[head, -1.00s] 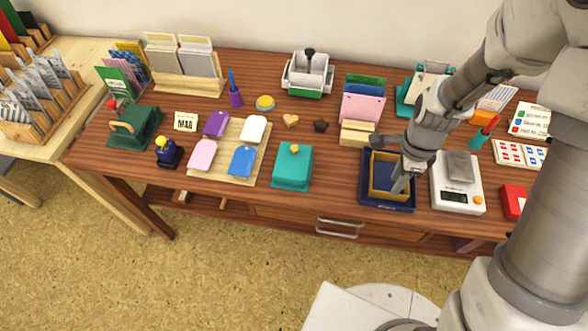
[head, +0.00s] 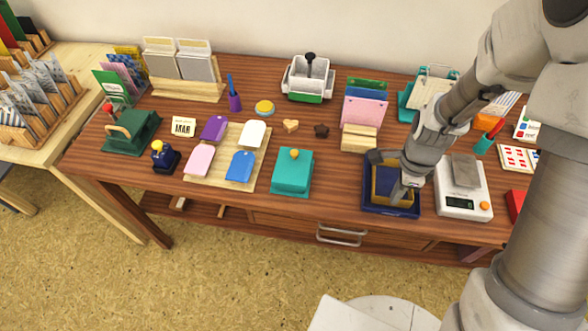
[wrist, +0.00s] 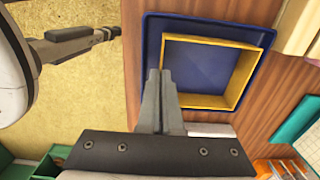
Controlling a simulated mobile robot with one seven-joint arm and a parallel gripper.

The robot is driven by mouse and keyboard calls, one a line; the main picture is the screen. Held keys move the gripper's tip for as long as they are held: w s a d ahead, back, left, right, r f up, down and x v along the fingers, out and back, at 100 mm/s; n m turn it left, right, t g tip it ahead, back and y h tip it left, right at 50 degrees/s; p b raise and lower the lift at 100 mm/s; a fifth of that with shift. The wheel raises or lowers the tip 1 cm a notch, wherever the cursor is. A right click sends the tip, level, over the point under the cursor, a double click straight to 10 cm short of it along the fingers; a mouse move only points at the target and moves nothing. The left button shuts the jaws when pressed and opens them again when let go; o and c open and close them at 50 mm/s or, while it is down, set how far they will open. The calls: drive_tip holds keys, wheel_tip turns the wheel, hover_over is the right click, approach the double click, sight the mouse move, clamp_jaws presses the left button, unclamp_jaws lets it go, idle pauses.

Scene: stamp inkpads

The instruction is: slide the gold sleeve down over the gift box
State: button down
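The gold sleeve (wrist: 247,75) is an open square frame within the raised rim of a dark blue tray-like base (wrist: 148,40). In the head view the sleeve (head: 377,182) sits low inside the blue base (head: 368,202). A dark blue surface (wrist: 200,65) shows inside the sleeve. I cannot tell whether it is the top of the gift box or the base's floor. My gripper (wrist: 161,76) is at one wall of the sleeve, with its two fingers close together and apparently closed on that wall. The fingertips (head: 397,197) are partly hidden in the head view.
A white scale (head: 462,208) stands close on the right with a grey block on it. A wooden block holder (head: 359,139) is just behind. A teal box with an orange knob (head: 292,175) stands to the left. Bare table lies between it and the blue base.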

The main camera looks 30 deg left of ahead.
drive_tip(key=shift+r, duration=0.1)
drive_tip(key=shift+r+p, duration=2.65)
drive_tip(key=shift+r, duration=0.3)
drive_tip(key=shift+a, duration=0.1)
